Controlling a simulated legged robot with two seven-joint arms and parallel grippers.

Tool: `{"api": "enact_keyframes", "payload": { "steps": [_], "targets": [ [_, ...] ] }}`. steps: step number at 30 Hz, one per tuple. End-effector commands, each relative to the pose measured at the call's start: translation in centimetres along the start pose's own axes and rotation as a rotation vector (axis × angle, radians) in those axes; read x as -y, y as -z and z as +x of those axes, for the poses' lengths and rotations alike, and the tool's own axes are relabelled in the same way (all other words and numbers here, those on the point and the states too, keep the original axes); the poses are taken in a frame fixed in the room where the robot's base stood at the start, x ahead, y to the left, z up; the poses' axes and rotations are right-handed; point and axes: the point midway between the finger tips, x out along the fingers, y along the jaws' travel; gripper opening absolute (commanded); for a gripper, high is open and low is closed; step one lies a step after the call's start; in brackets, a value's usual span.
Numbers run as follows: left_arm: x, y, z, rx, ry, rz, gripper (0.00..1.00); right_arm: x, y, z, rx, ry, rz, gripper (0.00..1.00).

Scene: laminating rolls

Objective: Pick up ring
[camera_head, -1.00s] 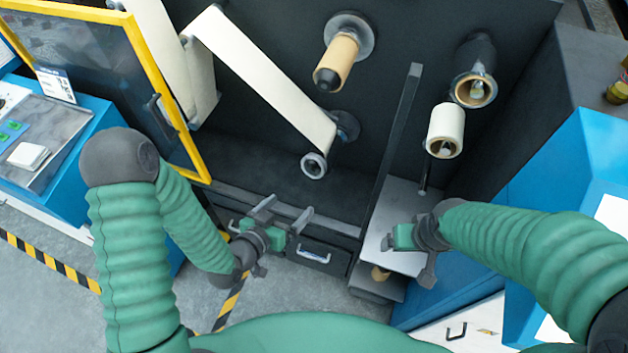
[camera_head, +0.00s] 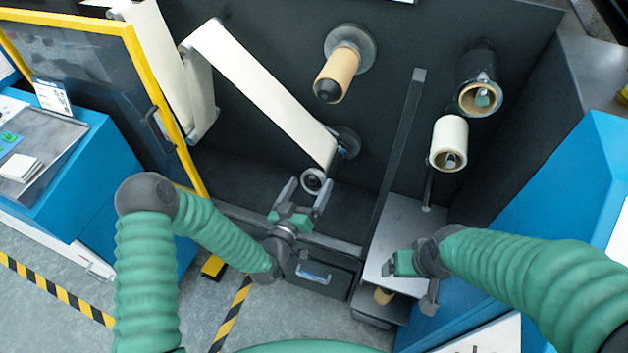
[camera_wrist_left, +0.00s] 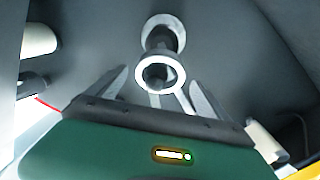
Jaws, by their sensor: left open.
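A grey metal ring (camera_head: 313,181) sits at the front end of the lower roller shaft, where the cream film strip runs down. In the left wrist view the ring (camera_wrist_left: 160,73) is round, with a dark hole, and lies straight ahead between the fingers. My left gripper (camera_head: 307,189) is open and empty, its two fingers pointing up at either side of the ring, just below it in the head view. Contact is not visible. My right gripper (camera_head: 392,263) is over the grey plate at right; its fingers are not clear.
A tan roll (camera_head: 337,77) is mounted above. A cream roll (camera_head: 449,143) and a brown-rimmed roll (camera_head: 480,95) hang at right. A dark upright bar (camera_head: 402,150) stands between the left gripper and those rolls. A yellow-framed door (camera_head: 165,110) stands open at left.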

Motion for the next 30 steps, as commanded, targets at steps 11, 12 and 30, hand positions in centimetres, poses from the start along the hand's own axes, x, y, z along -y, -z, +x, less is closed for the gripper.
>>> {"api": "enact_keyframes", "payload": {
  "steps": [11, 12, 30],
  "targets": [
    [0.0, 0.0, 3.8, 0.000, -0.001, 0.000, 0.90, 0.0, 0.0, 0.0, 0.000, 0.000, 0.000, 0.83],
    [-0.1, 0.0, 3.8, 0.000, -0.001, 0.000, 0.90, 0.0, 0.0, 0.0, 0.000, 0.000, 0.000, 0.83],
    [0.0, 0.0, 3.7, -0.001, 0.000, 0.001, 0.15, 0.0, 0.0, 0.0, 0.000, 0.000, 0.000, 0.83]
  ]
}}
